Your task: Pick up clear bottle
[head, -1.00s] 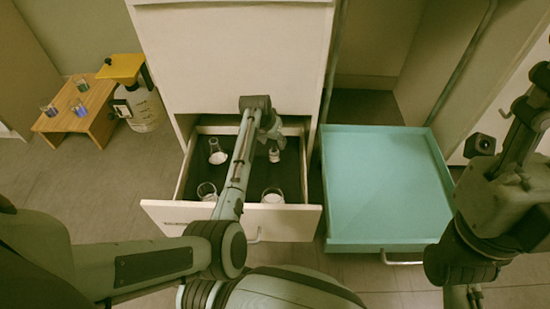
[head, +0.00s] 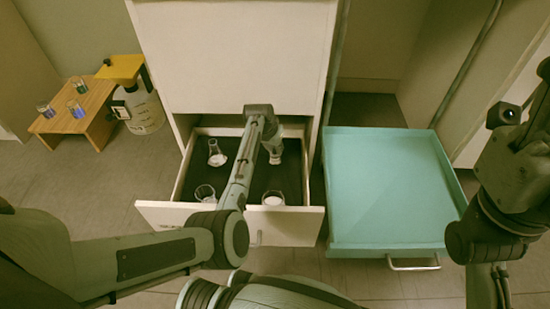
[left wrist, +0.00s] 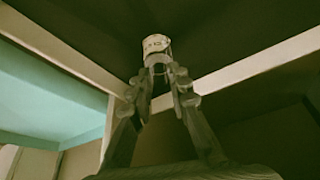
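The clear bottle (left wrist: 156,45), a small glass one with a pale label, stands on the dark drawer floor. In the left wrist view it is just at and beyond the fingertips, in line with the gap between them. My left gripper (left wrist: 160,76) is open and points at the bottle; I cannot tell whether the fingers touch it. In the head view the left gripper (head: 274,155) reaches down into the back right of the drawer and mostly hides the bottle. My right arm is at the right edge, with its gripper low in the picture and unclear.
The open drawer (head: 165,215) also holds a flask (head: 216,156) and two beakers (head: 205,194) (head: 273,199). A turquoise drawer (head: 390,190) to the right is empty. A wooden stand (head: 90,115) with small beakers and a large jug (head: 143,110) are on the left.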

